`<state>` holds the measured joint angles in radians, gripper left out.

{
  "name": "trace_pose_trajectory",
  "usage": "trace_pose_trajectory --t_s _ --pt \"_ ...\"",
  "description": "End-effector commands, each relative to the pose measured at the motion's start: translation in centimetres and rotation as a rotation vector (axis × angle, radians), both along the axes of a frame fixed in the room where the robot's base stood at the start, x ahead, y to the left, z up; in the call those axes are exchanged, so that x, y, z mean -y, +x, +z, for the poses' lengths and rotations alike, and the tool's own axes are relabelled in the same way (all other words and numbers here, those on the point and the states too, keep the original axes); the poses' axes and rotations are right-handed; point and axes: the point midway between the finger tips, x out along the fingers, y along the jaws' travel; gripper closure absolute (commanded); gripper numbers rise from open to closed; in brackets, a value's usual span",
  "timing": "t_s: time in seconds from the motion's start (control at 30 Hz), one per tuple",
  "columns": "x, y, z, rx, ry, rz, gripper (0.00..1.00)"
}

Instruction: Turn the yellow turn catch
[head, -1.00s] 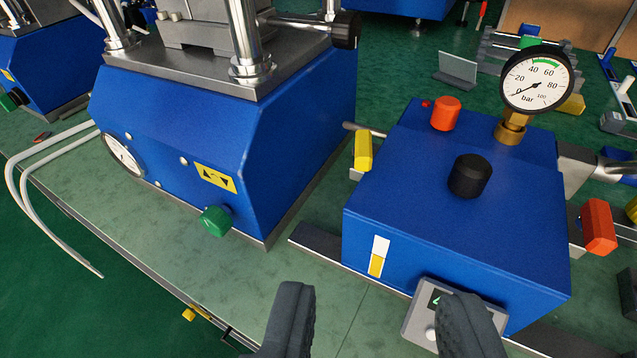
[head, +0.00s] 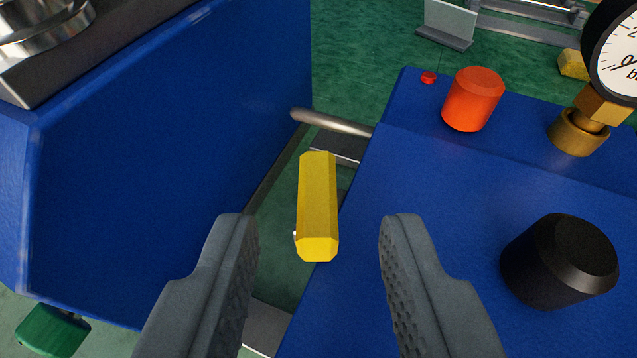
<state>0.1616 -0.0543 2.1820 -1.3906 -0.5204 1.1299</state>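The yellow turn catch (head: 317,205) is a long faceted yellow bar on the left side of the blue box (head: 410,220), by the gap to the larger blue press. It runs lengthwise away from me. My gripper (head: 318,228) is open. One grey finger is on each side of the catch in the picture, with clear space between each finger and the catch. No contact shows. How far the fingertips are above the catch is hard to tell. The mount of the catch is mostly hidden under it.
The blue press (head: 170,150) stands close on the left, with a green knob (head: 50,330). On the blue box are a black knob (head: 560,262), an orange-red knob (head: 473,99) and a gauge (head: 612,50) on a brass fitting. A metal rod (head: 332,122) lies beyond the catch.

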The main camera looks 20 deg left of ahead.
Motion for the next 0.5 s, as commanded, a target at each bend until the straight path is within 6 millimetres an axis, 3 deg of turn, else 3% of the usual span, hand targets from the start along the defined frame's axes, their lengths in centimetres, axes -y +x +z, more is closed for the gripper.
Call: trace_pose_trajectory --t_s 0.47,0.5 --pt "-0.46 0.99 -0.42 0.000 0.000 0.001 0.65" --pt "-0.46 0.99 -0.42 0.000 0.000 0.001 0.71"
